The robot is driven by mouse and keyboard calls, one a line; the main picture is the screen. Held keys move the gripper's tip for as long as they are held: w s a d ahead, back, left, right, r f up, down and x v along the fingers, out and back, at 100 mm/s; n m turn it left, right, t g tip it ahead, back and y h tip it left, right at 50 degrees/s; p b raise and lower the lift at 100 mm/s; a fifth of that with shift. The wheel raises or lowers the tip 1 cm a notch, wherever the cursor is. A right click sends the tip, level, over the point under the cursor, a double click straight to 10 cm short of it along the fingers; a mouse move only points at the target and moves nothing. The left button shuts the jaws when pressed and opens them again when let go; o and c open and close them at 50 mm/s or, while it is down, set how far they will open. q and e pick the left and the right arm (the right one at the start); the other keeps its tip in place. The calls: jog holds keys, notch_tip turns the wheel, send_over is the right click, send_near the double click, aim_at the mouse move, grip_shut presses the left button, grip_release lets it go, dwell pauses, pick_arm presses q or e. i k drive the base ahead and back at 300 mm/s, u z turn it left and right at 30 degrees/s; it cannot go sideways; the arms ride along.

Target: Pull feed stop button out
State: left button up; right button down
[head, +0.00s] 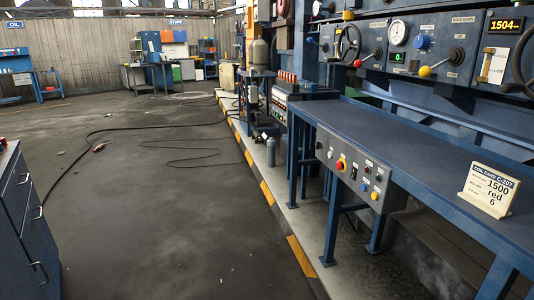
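A grey control box (352,172) hangs at the front edge of the long blue bench in the head view. A red mushroom button (340,165) on a yellow base sits on its left half and looks like the stop button. Its label is too small to read, and I cannot tell whether it is pressed in or out. Smaller buttons and dark switches sit to its right on the same box. Neither of my grippers is in view, and nothing touches the box.
A coil card (489,189) reading 1500 red 6 stands on the blue bench (420,155). A machine panel (420,50) with levers and gauges rises behind. A blue drawer cabinet (25,220) is at the left edge. Open floor (170,210) lies between, with black cable (90,140) across it.

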aim_at(339, 165)
jog(key=u, duration=0.2)
jog(key=i, duration=1.55)
jog(key=z, duration=0.3)
